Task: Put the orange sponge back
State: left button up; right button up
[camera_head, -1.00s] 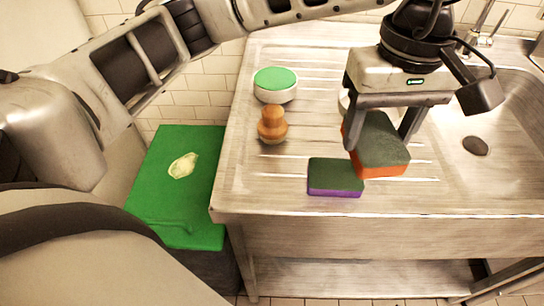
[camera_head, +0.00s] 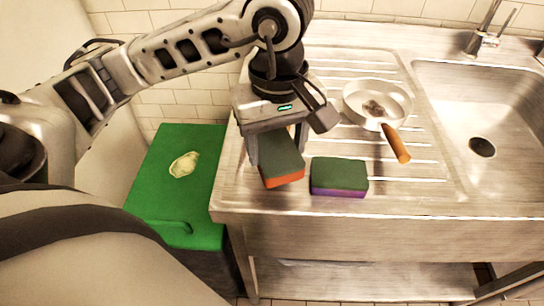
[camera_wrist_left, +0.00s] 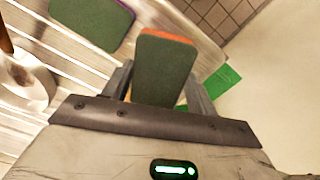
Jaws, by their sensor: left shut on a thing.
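The orange sponge (camera_head: 283,161), orange with a dark green scouring face, is between the fingers of my left gripper (camera_head: 278,150), which is shut on it. It is at the left part of the steel drainboard, left of the purple sponge (camera_head: 339,177). Whether it touches the drainboard I cannot tell. In the left wrist view the orange sponge (camera_wrist_left: 163,70) sits between the fingers, with the purple sponge (camera_wrist_left: 92,20) at the upper left. My right gripper is not in view.
A pan (camera_head: 372,103) with a wooden handle and dark bits in it stands on the ribbed drainboard (camera_head: 413,180). The sink basin (camera_head: 495,125) is at the right. A green lid (camera_head: 160,195) with a pale item (camera_head: 184,165) on it is lower left, beyond the drainboard's edge.

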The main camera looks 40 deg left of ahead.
aim_at(272, 149)
pick_arm(q)
jog(key=shift+s+a+f, duration=0.15)
jog(key=shift+a+f, duration=0.1)
notch_tip(272, 149, down, 3)
jog(key=shift+a+f+p, duration=0.1)
jog(key=shift+p, duration=0.3)
jog(key=shift+f, duration=0.1)
jog(key=shift+f+b, duration=0.4)
jog(key=shift+b, duration=0.25)
jog(key=o, duration=0.9)
jog(key=shift+r, duration=0.1)
